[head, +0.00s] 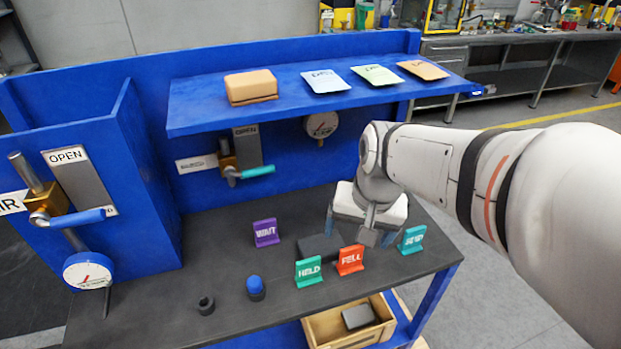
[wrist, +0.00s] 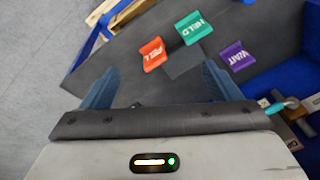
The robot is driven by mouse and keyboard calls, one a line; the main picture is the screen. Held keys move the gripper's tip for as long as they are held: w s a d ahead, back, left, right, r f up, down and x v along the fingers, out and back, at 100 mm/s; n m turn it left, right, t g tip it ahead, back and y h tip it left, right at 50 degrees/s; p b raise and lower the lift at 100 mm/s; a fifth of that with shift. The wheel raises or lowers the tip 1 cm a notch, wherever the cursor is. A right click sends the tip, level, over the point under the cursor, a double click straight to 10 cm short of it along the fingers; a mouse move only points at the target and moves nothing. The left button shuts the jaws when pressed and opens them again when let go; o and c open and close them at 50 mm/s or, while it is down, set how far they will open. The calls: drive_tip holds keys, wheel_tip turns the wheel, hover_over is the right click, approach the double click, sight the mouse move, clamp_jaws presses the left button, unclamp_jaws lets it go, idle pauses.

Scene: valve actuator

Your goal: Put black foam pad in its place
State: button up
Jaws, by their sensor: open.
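A dark, flat block that looks like the black foam pad (head: 318,247) lies on the dark bench top among the small signs. It also shows, with low contrast, in the wrist view (wrist: 184,62). A second dark grey block (head: 357,317) lies in the wooden crate (head: 322,332) below the bench; I cannot tell whether it is foam. My gripper (head: 362,232) is above the bench, close to the first block and right of it in the head view. In the wrist view its blue fingers (wrist: 160,80) are spread, with nothing held between them.
Signs stand around the block: purple WAIT (head: 265,232), green HELD (head: 308,271), orange FELL (head: 350,260) and a teal one (head: 412,239). A blue-capped piece (head: 255,286) and dark ring (head: 206,305) stand left. The blue shelf (head: 300,98) with several packets overhangs the bench.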

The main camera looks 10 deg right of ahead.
drive_tip(key=w+f+m+g+y, duration=0.1)
drive_tip(key=w+f+m, duration=0.45)
drive_tip(key=w, duration=0.25)
drive_tip(key=m+g+y+b, duration=0.2)
drive_tip(key=m, duration=0.5)
approach(323, 244)
drive_tip(key=shift+s+a+f, duration=0.1)
drive_tip(key=shift+a+f, duration=0.2)
drive_tip(key=shift+f, duration=0.35)
drive_tip(key=p+x, duration=0.1)
drive_tip(key=x, duration=0.6)
drive_tip(key=shift+s+a+f, duration=0.1)
drive_tip(key=shift+f, duration=0.3)
drive_tip(key=c, duration=0.8)
drive_tip(key=shift+r, duration=0.15)
